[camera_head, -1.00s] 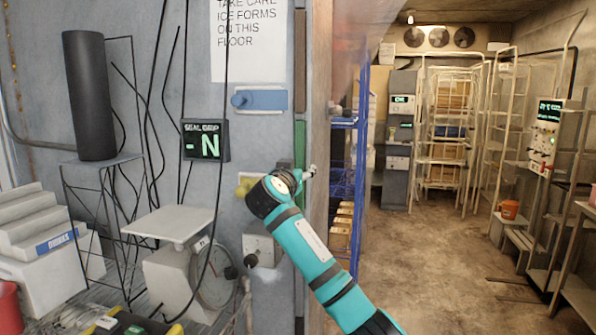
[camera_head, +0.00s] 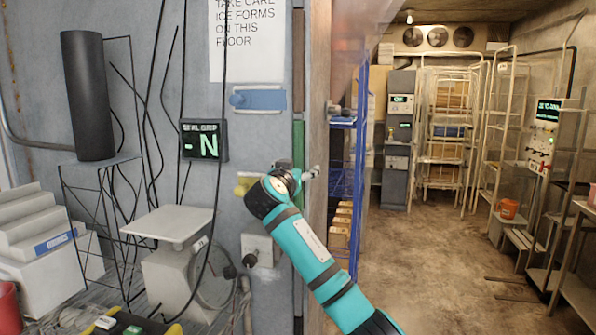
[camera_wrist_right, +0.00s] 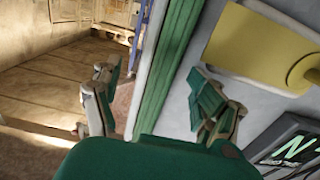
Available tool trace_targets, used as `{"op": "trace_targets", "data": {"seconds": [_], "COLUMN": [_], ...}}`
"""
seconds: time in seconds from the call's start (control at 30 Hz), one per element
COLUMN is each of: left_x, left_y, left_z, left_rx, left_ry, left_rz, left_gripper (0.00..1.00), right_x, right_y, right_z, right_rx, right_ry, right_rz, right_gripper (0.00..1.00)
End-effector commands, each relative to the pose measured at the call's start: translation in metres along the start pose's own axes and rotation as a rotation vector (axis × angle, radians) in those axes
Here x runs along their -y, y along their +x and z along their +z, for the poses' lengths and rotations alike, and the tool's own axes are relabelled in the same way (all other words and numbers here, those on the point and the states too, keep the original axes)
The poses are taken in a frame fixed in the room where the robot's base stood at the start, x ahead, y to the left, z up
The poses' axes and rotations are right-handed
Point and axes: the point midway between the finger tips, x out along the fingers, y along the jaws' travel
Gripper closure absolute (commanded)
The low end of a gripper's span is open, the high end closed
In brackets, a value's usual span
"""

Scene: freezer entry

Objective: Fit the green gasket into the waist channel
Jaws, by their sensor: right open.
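The green gasket (camera_head: 298,142) shows as a narrow upright green strip along the edge of the grey wall panel at the doorway. In the right wrist view the green strip (camera_wrist_right: 172,62) runs lengthwise with fine ridges. My right gripper (camera_head: 312,173) is beside this edge, with the arm reaching up from below. In the wrist view its two fingers (camera_wrist_right: 160,100) are spread apart, with the strip in the gap between them from this angle. I cannot tell whether they touch it. I cannot make out the waist channel apart from the strip. My left gripper is not in view.
A yellow plate (camera_wrist_right: 262,52) is close to the right finger in the wrist view. A scale (camera_head: 170,224) and a stepped white block (camera_head: 40,240) stand left. Blue shelving (camera_head: 347,160) is beyond the edge; the freezer floor (camera_head: 430,260) is open.

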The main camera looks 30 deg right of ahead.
Motion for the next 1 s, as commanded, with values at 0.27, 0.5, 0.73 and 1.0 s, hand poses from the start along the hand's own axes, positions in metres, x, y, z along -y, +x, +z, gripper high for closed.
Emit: {"op": "trace_targets", "data": {"seconds": [0.27, 0.5, 0.73, 1.0], "left_x": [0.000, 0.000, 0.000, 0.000], "left_y": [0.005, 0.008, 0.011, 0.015], "left_z": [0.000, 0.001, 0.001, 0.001], "left_rx": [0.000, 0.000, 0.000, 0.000], "left_ry": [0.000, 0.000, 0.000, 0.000], "left_rz": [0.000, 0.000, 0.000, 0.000], "left_gripper": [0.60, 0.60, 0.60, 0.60], "right_x": [0.002, 0.000, 0.000, 0.000], "right_y": [-0.011, -0.020, -0.029, -0.040], "right_z": [0.001, 0.001, 0.001, 0.001], "right_rx": [-0.001, 0.000, 0.000, 0.000], "right_ry": [0.000, 0.000, 0.001, 0.000], "right_rz": [-0.004, -0.001, -0.001, -0.001], "right_gripper": [0.21, 0.21, 0.21, 0.21]}}
